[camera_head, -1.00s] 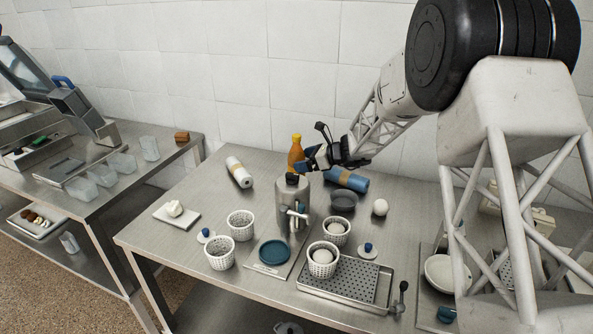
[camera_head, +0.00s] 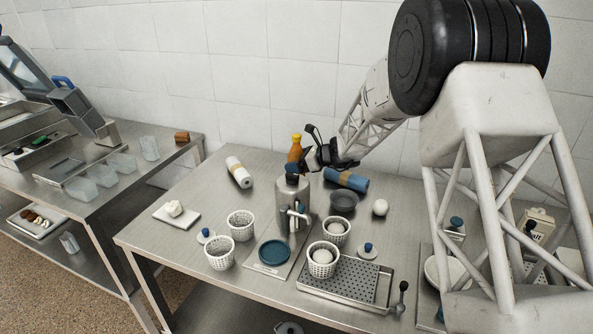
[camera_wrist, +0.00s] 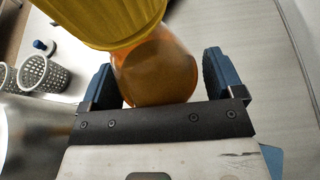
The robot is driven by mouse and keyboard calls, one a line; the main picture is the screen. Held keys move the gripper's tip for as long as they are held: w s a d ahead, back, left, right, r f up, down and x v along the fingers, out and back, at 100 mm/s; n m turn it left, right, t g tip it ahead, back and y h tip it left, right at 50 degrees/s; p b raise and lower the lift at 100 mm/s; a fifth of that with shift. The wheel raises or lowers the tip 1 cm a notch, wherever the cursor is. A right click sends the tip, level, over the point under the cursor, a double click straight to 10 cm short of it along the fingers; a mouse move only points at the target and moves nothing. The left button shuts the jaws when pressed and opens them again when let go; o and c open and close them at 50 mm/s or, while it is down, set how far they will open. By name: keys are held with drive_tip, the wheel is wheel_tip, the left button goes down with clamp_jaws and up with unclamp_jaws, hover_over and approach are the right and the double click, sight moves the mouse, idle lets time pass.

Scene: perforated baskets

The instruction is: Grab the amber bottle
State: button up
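The amber bottle (camera_head: 295,148) stands at the back of the steel table, behind the metal canister, which hides its lower part. In the wrist view the amber bottle (camera_wrist: 158,75) is seen close up, with a yellow part at the top and a translucent amber part below. My gripper (camera_wrist: 163,80) has its two blue fingers spread wide, one on each side of the bottle. A narrow gap shows at the right finger; contact at the left finger is unclear. In the head view my gripper (camera_head: 308,160) is right at the bottle.
The metal canister (camera_head: 291,198) stands just in front of the bottle. A blue rolled bottle (camera_head: 346,180) lies to the right, and a white roll (camera_head: 239,172) lies to the left. Perforated baskets (camera_head: 241,226) and a perforated tray (camera_head: 343,284) are nearer the front.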

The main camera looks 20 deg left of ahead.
sight(294, 135)
drive_tip(key=c, duration=1.1)
drive_tip(key=shift+r, duration=5.05)
